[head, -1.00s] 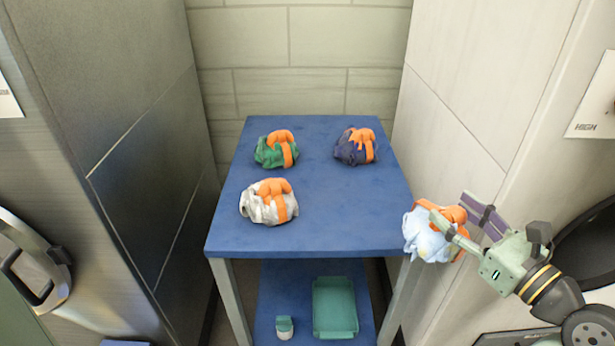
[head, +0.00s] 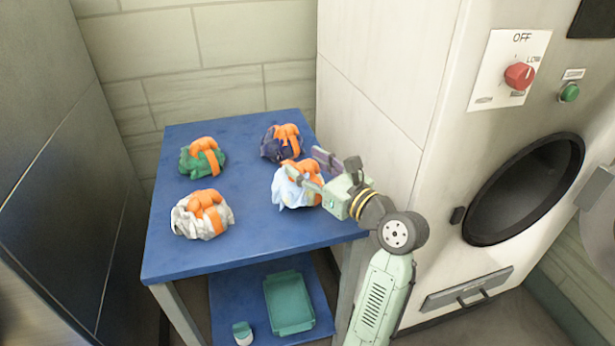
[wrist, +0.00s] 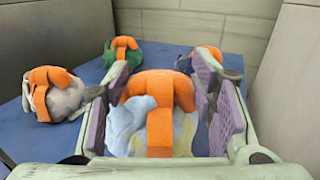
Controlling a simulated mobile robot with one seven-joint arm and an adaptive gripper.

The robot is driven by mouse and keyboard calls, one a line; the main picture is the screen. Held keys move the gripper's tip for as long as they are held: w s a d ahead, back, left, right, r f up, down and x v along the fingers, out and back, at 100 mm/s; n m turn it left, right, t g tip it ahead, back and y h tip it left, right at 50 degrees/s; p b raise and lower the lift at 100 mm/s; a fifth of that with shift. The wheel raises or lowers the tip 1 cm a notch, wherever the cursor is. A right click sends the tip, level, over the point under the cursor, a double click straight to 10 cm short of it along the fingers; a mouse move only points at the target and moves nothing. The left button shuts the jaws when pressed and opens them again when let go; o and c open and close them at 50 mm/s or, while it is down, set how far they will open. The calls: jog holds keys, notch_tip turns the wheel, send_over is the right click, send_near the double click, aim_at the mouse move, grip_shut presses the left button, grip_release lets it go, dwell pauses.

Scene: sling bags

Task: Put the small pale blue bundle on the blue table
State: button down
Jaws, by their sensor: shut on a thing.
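The small pale blue bundle (head: 287,193) with orange straps is at the right side of the blue table's top (head: 255,240). My gripper (head: 308,172) is shut on its orange upper part, coming in from the right. In the wrist view the pale blue bundle (wrist: 128,122) sits between the two purple-padded fingers. The bundle is over the table top; I cannot tell whether its underside touches the surface.
A white bundle (head: 188,222), a green bundle (head: 187,163) and a dark navy bundle (head: 270,150) stand on the table. A machine (head: 450,170) with a round door is at the right. A teal tray (head: 288,325) lies on the lower shelf. The front of the table is clear.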

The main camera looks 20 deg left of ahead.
aim_at(308, 176)
jog(key=shift+f, duration=1.75)
jog(key=shift+f, duration=0.1)
jog(key=c, duration=0.7)
grip_release()
jog(key=shift+f, duration=0.1)
jog(key=shift+r, duration=0.25)
jog(key=b+v, duration=0.1)
jog(key=v, duration=1.1)
jog(key=shift+a+f, duration=0.1)
